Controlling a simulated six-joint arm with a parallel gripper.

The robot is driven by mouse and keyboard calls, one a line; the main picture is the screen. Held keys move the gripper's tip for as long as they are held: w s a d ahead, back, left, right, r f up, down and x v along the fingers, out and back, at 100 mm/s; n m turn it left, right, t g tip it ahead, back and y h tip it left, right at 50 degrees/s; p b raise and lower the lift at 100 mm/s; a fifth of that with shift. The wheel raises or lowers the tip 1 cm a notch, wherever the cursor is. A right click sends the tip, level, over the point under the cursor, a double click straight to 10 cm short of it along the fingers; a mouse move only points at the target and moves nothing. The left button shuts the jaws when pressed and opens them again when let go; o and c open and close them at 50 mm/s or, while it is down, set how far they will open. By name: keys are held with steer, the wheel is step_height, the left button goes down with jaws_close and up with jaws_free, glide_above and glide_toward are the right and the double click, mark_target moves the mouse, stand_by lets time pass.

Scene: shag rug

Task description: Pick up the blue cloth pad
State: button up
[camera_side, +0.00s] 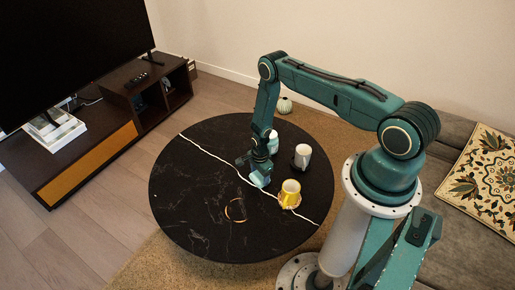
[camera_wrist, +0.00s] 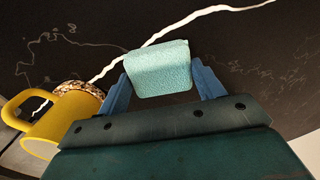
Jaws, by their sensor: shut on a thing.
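The blue cloth pad (camera_wrist: 160,68) is a pale blue, textured block with rounded corners. In the wrist view it sits between the two blue fingers of my gripper (camera_wrist: 162,84), which is shut on it. In the side view the pad (camera_side: 260,181) shows at the lower end of my gripper (camera_side: 256,170), over the middle right of the round black table. I cannot tell whether the pad touches the table top or is slightly above it.
A yellow mug (camera_side: 290,191) on a patterned coaster stands close to the gripper; it also shows in the wrist view (camera_wrist: 62,122). A white mug (camera_side: 302,156) and a pale cup (camera_side: 273,138) stand behind. The black table (camera_side: 200,185) is clear at left, except a thin ring (camera_side: 228,212).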

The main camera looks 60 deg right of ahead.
mark_target(259, 176)
steer(key=shift+r, duration=0.15)
step_height(259, 176, up, 20)
stand_by(0.8)
stand_by(0.4)
steer(key=o, duration=0.4)
steer(key=shift+c, duration=1.1)
steer(key=w+a+f+n, duration=0.2)
steer(key=a+f+n, duration=0.2)
steer(key=a+f, duration=0.2)
steer(key=w+a+f+n, duration=0.2)
steer(key=a+f+n, duration=0.3)
steer(key=a, duration=0.6)
steer(key=shift+w+a+f, duration=0.2)
steer(key=shift+w+f, duration=0.2)
steer(key=shift+f, duration=0.3)
